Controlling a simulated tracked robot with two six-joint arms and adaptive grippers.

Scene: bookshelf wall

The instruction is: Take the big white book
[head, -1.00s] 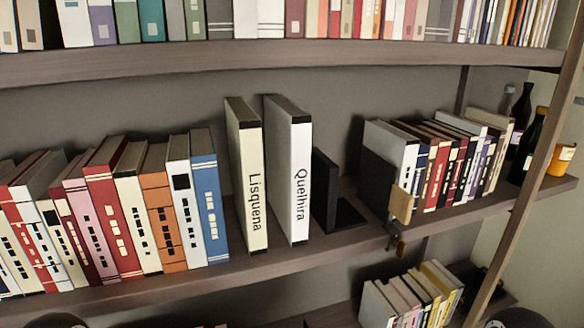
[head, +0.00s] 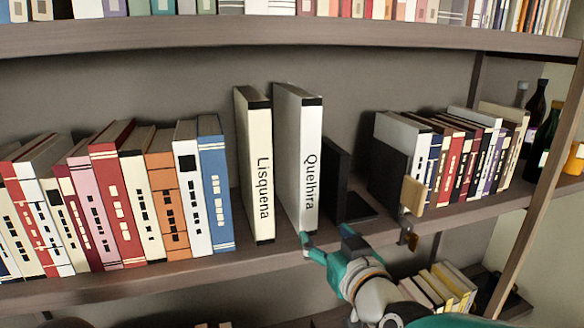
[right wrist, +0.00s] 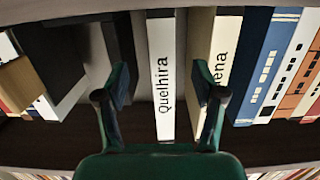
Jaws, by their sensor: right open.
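The big white book (head: 299,160), labelled "Quelhira" with black bands on its spine, stands upright on the middle shelf. It also shows in the right wrist view (right wrist: 162,85). A cream book (head: 257,170) labelled "Lisquena" stands to its left with a gap between them. My right gripper (head: 326,240) is teal, open and empty, in front of the white book's lower spine. In the right wrist view its fingers (right wrist: 162,82) appear on either side of that spine, one overlapping the cream book's spine. Contact cannot be told. My left gripper is not in view.
A black bookend (head: 334,182) stands just right of the white book. A second dark bookend (head: 388,178) and more books are further right. A row of books (head: 135,200) fills the left. The shelf above (head: 250,38) and a post (head: 528,215) bound the space.

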